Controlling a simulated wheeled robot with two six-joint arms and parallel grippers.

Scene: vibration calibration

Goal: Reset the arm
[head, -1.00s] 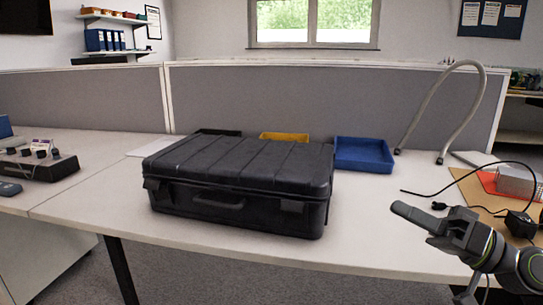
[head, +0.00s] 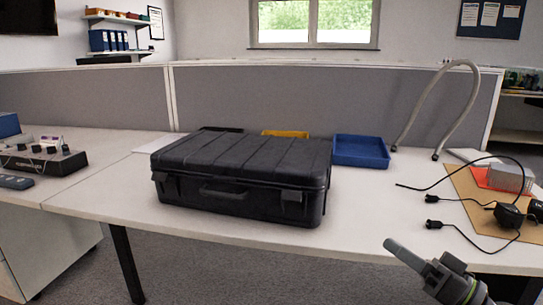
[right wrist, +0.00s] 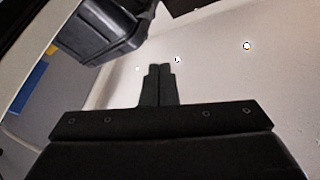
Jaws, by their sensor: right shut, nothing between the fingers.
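My right gripper (head: 397,248) is low at the right of the head view, in front of the table's front edge. It is shut and empty, and its fingers point up and to the left. In the right wrist view its two fingers (right wrist: 158,85) lie together. The closed black case (head: 243,172) stands on the table, left of the gripper and apart from it. Part of the case (right wrist: 100,35) shows at the top left of the right wrist view. My left gripper is not in view.
The white table (head: 370,220) is bare between the case and the cables. A blue tray (head: 361,151) and a yellow tray (head: 285,134) stand behind the case. Black cables with a power adapter (head: 508,215) lie at the right. A grey hose (head: 430,90) arches at the back by the partition.

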